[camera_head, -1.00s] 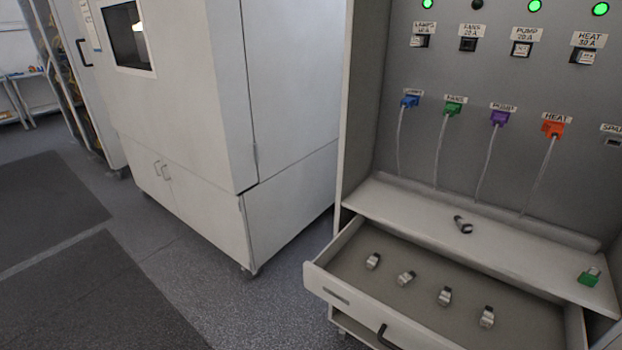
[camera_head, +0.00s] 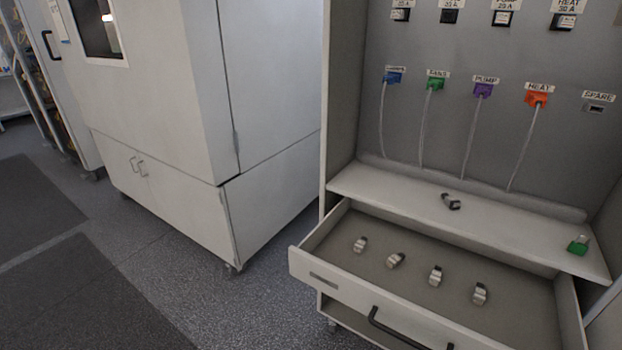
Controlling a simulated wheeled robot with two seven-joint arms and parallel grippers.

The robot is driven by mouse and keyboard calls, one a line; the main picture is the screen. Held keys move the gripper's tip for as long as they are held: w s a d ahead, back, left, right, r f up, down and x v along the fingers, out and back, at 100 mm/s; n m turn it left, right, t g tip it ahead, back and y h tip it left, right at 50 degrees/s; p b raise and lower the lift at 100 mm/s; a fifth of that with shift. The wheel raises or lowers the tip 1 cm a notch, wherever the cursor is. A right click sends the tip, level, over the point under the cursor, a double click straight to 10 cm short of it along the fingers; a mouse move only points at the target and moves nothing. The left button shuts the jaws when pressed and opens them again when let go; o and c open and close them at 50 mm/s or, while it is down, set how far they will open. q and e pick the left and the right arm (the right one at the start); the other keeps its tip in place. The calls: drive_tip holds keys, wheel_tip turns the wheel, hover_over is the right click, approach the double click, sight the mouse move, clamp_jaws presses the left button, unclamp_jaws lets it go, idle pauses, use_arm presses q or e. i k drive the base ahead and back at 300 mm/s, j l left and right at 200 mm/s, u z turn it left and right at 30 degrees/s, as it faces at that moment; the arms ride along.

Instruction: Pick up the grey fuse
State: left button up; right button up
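Several small fuse-like parts lie apart in a row in the open drawer (camera_head: 330,239). From left to right they are a first fuse (camera_head: 360,244), a second fuse (camera_head: 396,260), a third fuse (camera_head: 435,275) and a fourth fuse (camera_head: 480,293). All look pale with darker grey or brownish ends. A darker grey-black part (camera_head: 450,201) lies on the shelf above the drawer. I cannot tell at this size which one is the grey fuse. Neither of my grippers is in view.
A green padlock (camera_head: 578,245) sits at the right end of the shelf (camera_head: 400,195). Coloured plugs with cables, including an orange plug (camera_head: 537,98), line the back panel; the spare socket (camera_head: 596,108) is empty. A large white cabinet (camera_head: 160,90) stands left, with open floor before it.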

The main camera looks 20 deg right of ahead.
sight(391, 262)
drive_tip(key=i+j+z, duration=0.2)
drive_tip(key=i+z, duration=0.2)
drive_tip(key=i+j+z, duration=0.5)
drive_tip(key=j+z, duration=0.25)
drive_tip(key=i+j+z, duration=0.2)
drive_tip(key=j+z, duration=0.15)
